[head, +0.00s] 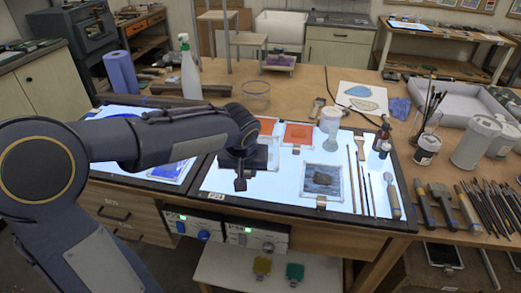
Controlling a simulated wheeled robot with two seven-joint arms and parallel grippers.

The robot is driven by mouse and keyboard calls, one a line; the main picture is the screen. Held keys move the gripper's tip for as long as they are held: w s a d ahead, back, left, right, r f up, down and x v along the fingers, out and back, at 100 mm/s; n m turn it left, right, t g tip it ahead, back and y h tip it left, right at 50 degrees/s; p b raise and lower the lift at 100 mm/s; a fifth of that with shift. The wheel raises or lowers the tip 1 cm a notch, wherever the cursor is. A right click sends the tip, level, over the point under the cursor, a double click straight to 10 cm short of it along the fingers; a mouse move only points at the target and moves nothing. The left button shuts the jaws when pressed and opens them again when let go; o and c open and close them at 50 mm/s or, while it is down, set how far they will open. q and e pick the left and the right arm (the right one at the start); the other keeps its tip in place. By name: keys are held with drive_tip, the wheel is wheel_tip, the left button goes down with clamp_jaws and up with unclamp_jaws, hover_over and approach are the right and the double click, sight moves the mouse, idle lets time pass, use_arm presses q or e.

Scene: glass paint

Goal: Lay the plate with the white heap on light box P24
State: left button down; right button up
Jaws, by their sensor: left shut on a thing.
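My left gripper (241,184) points down over the left part of the lit light box (220,180), whose front edge carries the label P24 (216,195). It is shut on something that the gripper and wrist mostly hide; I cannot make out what. A pale, greyish patch shows just right of the gripper, perhaps a plate's edge. No white heap can be made out. My right gripper is not in view.
Brushes (363,185) and a scraper lie on the box's right side. A second light box (130,113) lies left, partly under my arm. A glass bowl (256,97) and spray bottle (189,70) stand behind.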

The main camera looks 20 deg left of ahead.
sight(249, 191)
use_arm(q)
drive_tip(key=shift+w, duration=0.2)
drive_tip(key=shift+w+f, duration=0.1)
drive_tip(key=shift+f+b, duration=2.1)
drive_tip(key=shift+f, duration=0.6)
drive_tip(key=shift+f+b, duration=0.55)
drive_tip(key=shift+r, duration=0.15)
